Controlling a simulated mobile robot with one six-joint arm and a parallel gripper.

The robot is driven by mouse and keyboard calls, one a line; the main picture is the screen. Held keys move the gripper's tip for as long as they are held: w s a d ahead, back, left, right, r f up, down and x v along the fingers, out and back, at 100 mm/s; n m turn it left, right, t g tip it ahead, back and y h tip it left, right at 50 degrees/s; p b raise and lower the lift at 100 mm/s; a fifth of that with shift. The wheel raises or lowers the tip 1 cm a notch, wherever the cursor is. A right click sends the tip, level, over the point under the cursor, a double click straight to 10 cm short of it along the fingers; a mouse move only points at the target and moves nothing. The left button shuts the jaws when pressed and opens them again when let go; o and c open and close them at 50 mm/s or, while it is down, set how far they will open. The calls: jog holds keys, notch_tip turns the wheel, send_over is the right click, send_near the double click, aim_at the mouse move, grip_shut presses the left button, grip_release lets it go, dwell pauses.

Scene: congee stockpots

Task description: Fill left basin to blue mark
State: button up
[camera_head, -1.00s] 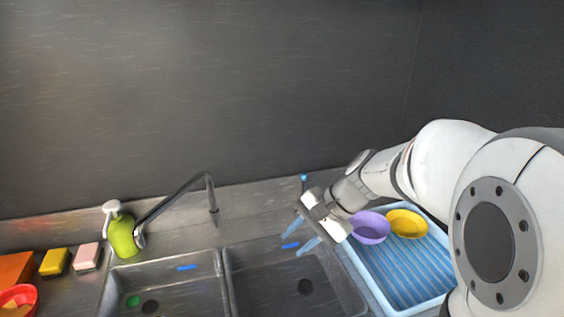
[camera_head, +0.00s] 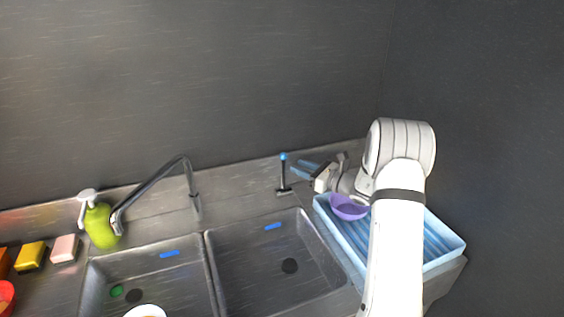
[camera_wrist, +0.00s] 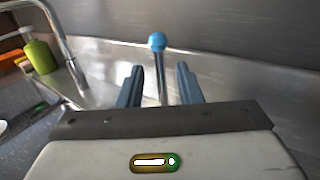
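The left basin (camera_head: 100,272) is steel, with a blue mark (camera_head: 169,254) on its back wall. A dark drain and a green round piece (camera_head: 116,291) lie at its bottom, and I see no water in it. A blue-topped lever (camera_head: 283,172) stands upright behind the right basin. My gripper (camera_head: 300,167) is just right of the lever. In the wrist view my gripper (camera_wrist: 158,88) is open, with the lever's blue knob (camera_wrist: 157,41) ahead, between the two fingers in the picture.
The right basin (camera_head: 240,275) is empty, with its own blue mark (camera_head: 272,227) and dark drain. A blue rack (camera_head: 440,250) holding a purple bowl (camera_head: 348,208) stands right of it. A green soap bottle (camera_head: 101,226), yellow sponge (camera_head: 31,255) and pink sponge (camera_head: 65,248) sit left.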

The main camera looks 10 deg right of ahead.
aim_at(283, 160)
jog(key=p+x, duration=0.2)
jog(key=x, duration=0.5)
jog(key=shift+w+a, duration=0.1)
jog(key=shift+a, duration=0.1)
grip_shut()
jog(key=shift+w, duration=0.1)
jog(key=shift+r, duration=0.1)
